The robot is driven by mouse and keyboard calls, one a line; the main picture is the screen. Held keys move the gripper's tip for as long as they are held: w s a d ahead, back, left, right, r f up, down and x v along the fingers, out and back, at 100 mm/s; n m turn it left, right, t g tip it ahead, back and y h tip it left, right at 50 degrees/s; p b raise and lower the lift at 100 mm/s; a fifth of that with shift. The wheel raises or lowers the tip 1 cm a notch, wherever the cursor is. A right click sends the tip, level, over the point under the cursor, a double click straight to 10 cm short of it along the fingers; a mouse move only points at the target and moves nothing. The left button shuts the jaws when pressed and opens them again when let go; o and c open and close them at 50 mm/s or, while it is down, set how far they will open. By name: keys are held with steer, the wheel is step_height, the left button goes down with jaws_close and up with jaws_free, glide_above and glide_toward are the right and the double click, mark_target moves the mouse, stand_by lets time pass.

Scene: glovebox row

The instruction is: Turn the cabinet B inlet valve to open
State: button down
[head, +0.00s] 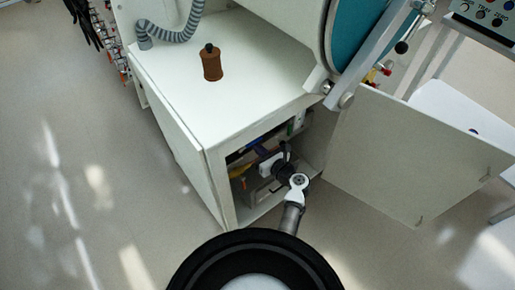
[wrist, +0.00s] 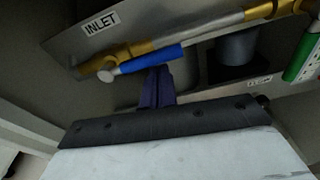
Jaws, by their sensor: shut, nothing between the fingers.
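The inlet valve's blue lever (wrist: 150,60) shows in the wrist view below a plate marked INLET (wrist: 100,27). The lever lies roughly along the brass and grey pipe (wrist: 200,35). My gripper's dark fingers (wrist: 157,85) are shut and empty. Their tips are just below the blue lever; I cannot tell whether they touch it. In the head view my gripper (head: 270,167) is inside the open lower compartment of the white cabinet (head: 215,170), and the lever there is mostly in shadow.
A green handle (wrist: 302,58) is at the right of the wrist view. An open door panel (head: 405,155) stands to the right of the compartment. A brown bottle (head: 211,64) and a grey hose (head: 175,35) are on the cabinet top. Floor at the left is clear.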

stand_by(0.7)
steer(key=s+d+f+b, duration=0.2)
steer(key=s+d+b, duration=0.1)
steer(key=s+d, duration=0.2)
steer(key=shift+s+d+f, duration=0.15)
steer(key=shift+s+d, duration=0.05)
steer(key=shift+s, duration=0.95)
